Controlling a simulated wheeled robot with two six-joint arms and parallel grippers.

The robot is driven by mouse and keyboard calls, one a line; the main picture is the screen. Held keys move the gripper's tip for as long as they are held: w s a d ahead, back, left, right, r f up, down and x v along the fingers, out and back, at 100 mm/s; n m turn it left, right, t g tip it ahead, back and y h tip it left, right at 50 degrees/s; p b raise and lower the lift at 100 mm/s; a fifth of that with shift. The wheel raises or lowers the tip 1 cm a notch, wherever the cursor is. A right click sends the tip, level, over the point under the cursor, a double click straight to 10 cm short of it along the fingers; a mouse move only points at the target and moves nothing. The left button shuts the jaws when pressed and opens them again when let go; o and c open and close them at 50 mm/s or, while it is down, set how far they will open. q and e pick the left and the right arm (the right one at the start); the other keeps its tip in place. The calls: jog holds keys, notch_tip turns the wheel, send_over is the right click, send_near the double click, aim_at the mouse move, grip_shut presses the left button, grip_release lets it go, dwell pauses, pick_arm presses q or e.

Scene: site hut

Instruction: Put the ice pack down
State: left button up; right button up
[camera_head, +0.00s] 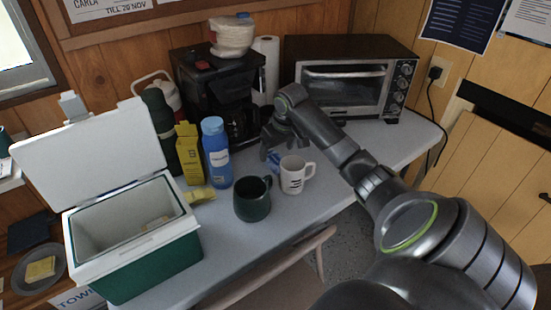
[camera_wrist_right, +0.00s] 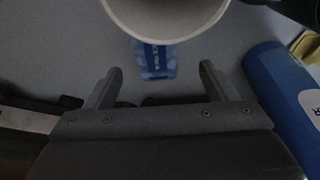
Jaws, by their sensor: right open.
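The ice pack (camera_head: 274,160) is a small blue packet lying on the table behind the white mug (camera_head: 294,175), which partly hides it. In the right wrist view the ice pack (camera_wrist_right: 155,58) lies flat on the table, beyond and between my fingertips, apart from them. The mug's rim (camera_wrist_right: 165,20) covers its far end there. My right gripper (camera_head: 274,150) is low over the table at the ice pack; it is open and empty, and it also shows in the right wrist view (camera_wrist_right: 155,80). My left gripper is not in view.
A dark green mug (camera_head: 252,200) and a blue bottle (camera_head: 216,155) stand close by. A coffee maker (camera_head: 222,95) and a toaster oven (camera_head: 350,80) stand behind. An open cooler (camera_head: 150,250) is at the left. The table's right part (camera_head: 405,140) is clear.

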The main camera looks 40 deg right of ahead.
aim_at(276, 160)
jog(key=shift+w+f, duration=0.1)
jog(key=shift+f, duration=0.15)
jog(key=x, duration=0.4)
jog(key=shift+d+f, duration=0.25)
jog(key=shift+d, duration=0.05)
jog(key=shift+f, duration=0.2)
jog(key=shift+c, duration=0.5)
jog(key=c, duration=1)
jog(key=shift+c, duration=0.2)
